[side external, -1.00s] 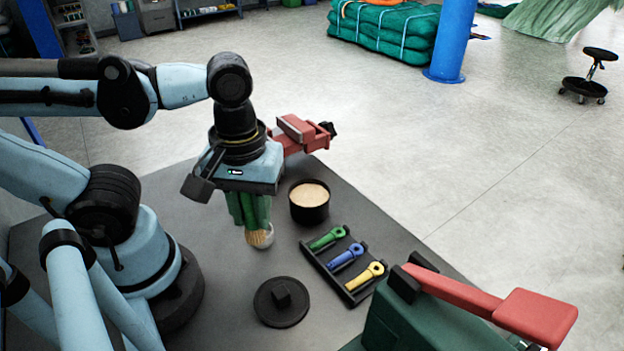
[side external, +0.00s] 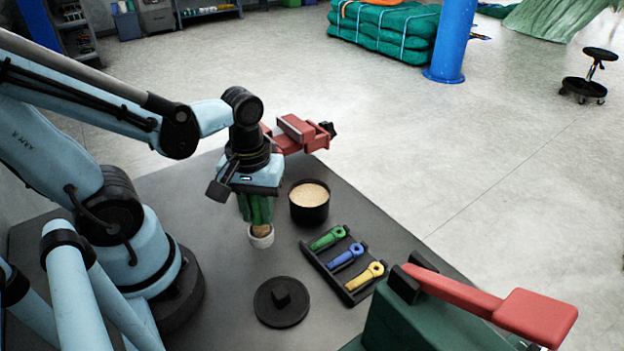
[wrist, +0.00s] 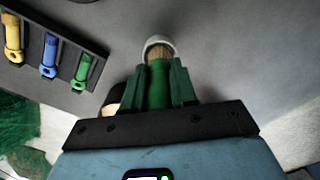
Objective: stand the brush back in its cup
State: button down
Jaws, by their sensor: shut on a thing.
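My gripper (side external: 257,212) points down with its green fingers shut on the brush (wrist: 160,88). The brush has a green handle and tan bristles (side external: 261,230) at its lower end. The small whitish cup (side external: 261,241) stands on the grey table right below my gripper. In the side view the bristle end is at the cup's mouth, with the cup's front wall below it. In the wrist view the pale cup rim (wrist: 160,41) curves around the far side of the bristles. I cannot tell how deep the bristles reach.
A black pot (side external: 309,207) with tan contents stands right of the cup. A dark rack (side external: 346,262) holds green, blue and yellow tools. A round black lid (side external: 282,302) lies in front. A red clamp-like fixture (side external: 298,135) is behind my gripper.

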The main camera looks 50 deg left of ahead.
jog(key=shift+f, duration=0.7)
jog(key=shift+f, duration=0.1)
jog(key=c, duration=0.9)
grip_release()
jog(key=shift+r, duration=6)
jog(key=shift+w+f+m+t, duration=0.15)
jog(key=shift+w+m+t, duration=0.15)
jog(key=shift+w+m, duration=0.1)
jog(key=w+f+m+t, duration=0.1)
jog(key=w+m+t, duration=0.5)
jog(key=w+m, duration=0.1)
jog(key=shift+w+d+f+m+t, duration=0.15)
jog(key=shift+w+d+m+t, duration=0.15)
jog(key=shift+m, duration=0.3)
